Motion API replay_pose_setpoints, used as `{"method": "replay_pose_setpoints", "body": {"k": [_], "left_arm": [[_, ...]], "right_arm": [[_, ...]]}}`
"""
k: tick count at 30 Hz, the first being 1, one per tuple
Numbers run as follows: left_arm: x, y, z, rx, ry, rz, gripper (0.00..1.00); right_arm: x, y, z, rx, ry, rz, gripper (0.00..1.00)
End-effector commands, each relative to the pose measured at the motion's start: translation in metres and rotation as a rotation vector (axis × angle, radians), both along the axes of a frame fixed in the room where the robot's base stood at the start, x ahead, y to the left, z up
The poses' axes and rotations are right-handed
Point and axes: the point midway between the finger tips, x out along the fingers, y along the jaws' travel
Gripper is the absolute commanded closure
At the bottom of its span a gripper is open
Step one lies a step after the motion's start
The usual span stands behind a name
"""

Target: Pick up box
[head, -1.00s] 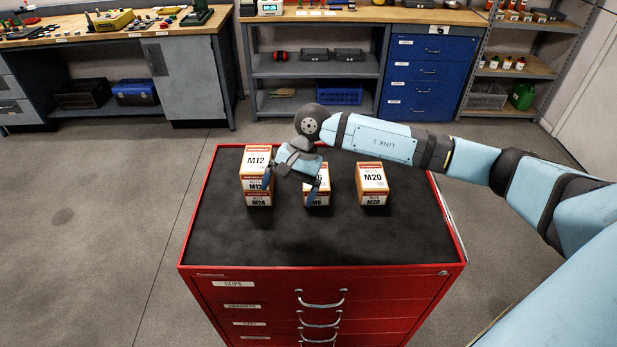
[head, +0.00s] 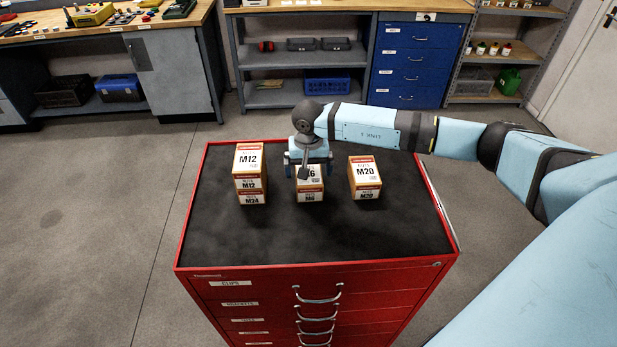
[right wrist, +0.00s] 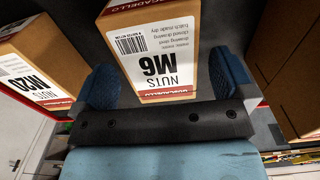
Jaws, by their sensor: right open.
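The left stack is taller, with an M12 box (head: 248,160) on top. My right gripper (head: 308,166) is open above the middle stack and partly hides it. My left gripper is out of view.
The neighbouring M20 box (right wrist: 35,72) and a brown box (right wrist: 292,60) stand close outside the fingers. The front of the cabinet top (head: 310,235) is clear. Workbenches, a blue drawer unit (head: 412,62) and shelves stand behind.

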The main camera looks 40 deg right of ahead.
Motion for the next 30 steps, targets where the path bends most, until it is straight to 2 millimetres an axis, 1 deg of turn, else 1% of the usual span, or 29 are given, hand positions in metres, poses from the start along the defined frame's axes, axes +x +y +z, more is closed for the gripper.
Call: {"method": "replay_pose_setpoints", "body": {"k": [1, 4, 6, 9, 16, 17, 18, 20, 21, 23, 24, 25, 30], "left_arm": [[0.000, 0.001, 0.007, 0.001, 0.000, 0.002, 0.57], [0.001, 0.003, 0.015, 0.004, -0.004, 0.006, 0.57], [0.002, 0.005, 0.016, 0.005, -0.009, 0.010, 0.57], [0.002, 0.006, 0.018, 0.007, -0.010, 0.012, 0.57], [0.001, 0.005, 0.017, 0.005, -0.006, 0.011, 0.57], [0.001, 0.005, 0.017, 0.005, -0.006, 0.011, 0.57], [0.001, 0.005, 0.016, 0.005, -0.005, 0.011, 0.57], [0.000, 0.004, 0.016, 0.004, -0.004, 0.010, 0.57], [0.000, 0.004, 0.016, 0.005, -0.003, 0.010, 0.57], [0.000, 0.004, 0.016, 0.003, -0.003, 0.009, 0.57], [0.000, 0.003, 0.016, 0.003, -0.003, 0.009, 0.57], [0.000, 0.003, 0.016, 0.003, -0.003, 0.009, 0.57], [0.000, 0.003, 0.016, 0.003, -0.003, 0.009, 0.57]], "right_arm": [[-0.002, 0.001, -0.006, 0.000, 0.004, 0.000, 0.00], [-0.002, 0.001, -0.021, 0.001, 0.005, -0.001, 0.00], [-0.001, 0.001, -0.032, 0.001, 0.004, -0.002, 0.00], [-0.001, 0.001, -0.041, 0.001, 0.002, 0.000, 0.00], [-0.001, 0.000, -0.044, 0.001, 0.001, 0.000, 0.00], [-0.001, 0.000, -0.044, 0.001, 0.001, 0.000, 0.02], [-0.001, 0.001, -0.044, 0.001, 0.001, 0.000, 0.11], [-0.001, 0.000, -0.044, 0.001, 0.001, 0.000, 0.25], [-0.001, 0.001, -0.044, 0.001, 0.001, 0.000, 0.34], [-0.001, 0.001, -0.044, 0.001, 0.001, 0.000, 0.48], [-0.001, 0.001, -0.044, 0.001, 0.001, -0.001, 0.57], [-0.001, 0.001, -0.044, 0.001, 0.001, -0.001, 0.64], [0.000, 0.001, -0.043, 0.001, -0.001, -0.001, 0.65]]}}
